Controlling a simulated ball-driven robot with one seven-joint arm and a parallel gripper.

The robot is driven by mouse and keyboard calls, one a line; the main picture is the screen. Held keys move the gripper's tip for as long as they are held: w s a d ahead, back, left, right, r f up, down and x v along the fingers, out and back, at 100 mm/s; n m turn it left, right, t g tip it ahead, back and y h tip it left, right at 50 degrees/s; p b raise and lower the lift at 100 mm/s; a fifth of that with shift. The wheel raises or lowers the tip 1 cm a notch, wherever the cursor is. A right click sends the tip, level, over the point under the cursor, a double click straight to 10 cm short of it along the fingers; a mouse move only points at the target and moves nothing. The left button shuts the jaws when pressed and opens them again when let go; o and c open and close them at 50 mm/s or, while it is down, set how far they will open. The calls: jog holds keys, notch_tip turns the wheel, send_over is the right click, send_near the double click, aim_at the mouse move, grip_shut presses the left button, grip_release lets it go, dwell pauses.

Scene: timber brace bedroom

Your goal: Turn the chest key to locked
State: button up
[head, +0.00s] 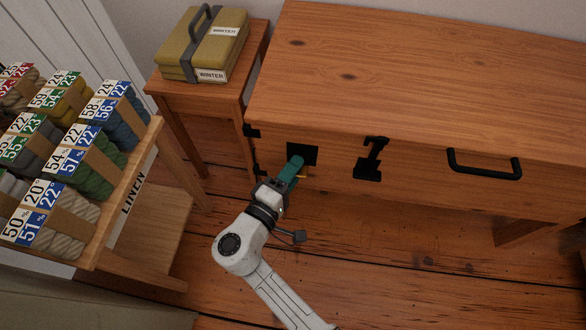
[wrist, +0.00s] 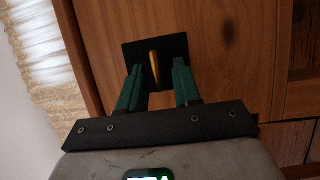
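The wooden chest (head: 420,70) has a square black lock plate (head: 306,151) on its front. A gold key (wrist: 155,68) stands out from this plate (wrist: 177,49) in the wrist view and looks narrow and nearly edge-on. A small gold part of the key (head: 302,177) shows beside the fingers in the head view. My gripper (head: 297,162) is at the plate with green fingers. In the wrist view my gripper (wrist: 159,68) is open, with the key in line with the gap, nearer the left finger. I cannot tell whether a finger touches it.
A black latch (head: 372,160) and a black handle (head: 485,165) are on the chest front. A side table (head: 225,82) holds a bundle labelled WINTER (head: 203,45). A wooden rack (head: 135,185) with labelled textiles stands at left. Wooden floor (head: 400,260) is clear in front.

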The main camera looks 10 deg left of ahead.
jog(key=p+v, duration=0.2)
jog(key=v, duration=0.8)
jog(key=shift+s, duration=0.35)
jog(key=shift+a, duration=0.1)
jog(key=d+f+m+g+h, duration=0.1)
jog(key=d+f+m+g, duration=0.1)
jog(key=d+g, duration=0.35)
jog(key=s+d+f+m+g, duration=0.1)
jog(key=d+f+m+g, duration=0.15)
jog(key=d, duration=0.65)
jog(key=d+f+m+g+h, duration=0.1)
jog(key=d+f+m+g, duration=0.15)
jog(key=d, duration=0.45)
jog(key=s+d+r+m+g+y, duration=0.2)
jog(key=s+d+m+g+y, duration=0.45)
jog(key=s+d, duration=0.9)
notch_tip(320, 180, up, 35)
jog(key=t+y+p, duration=0.1)
jog(key=y+p, duration=0.1)
jog(key=p, duration=3.3)
jog(key=shift+s+a+t+y+p, duration=0.2)
jog(key=shift+a+t+y+p, duration=0.1)
jog(key=shift+a+y, duration=0.1)
jog(key=shift+r, duration=0.1)
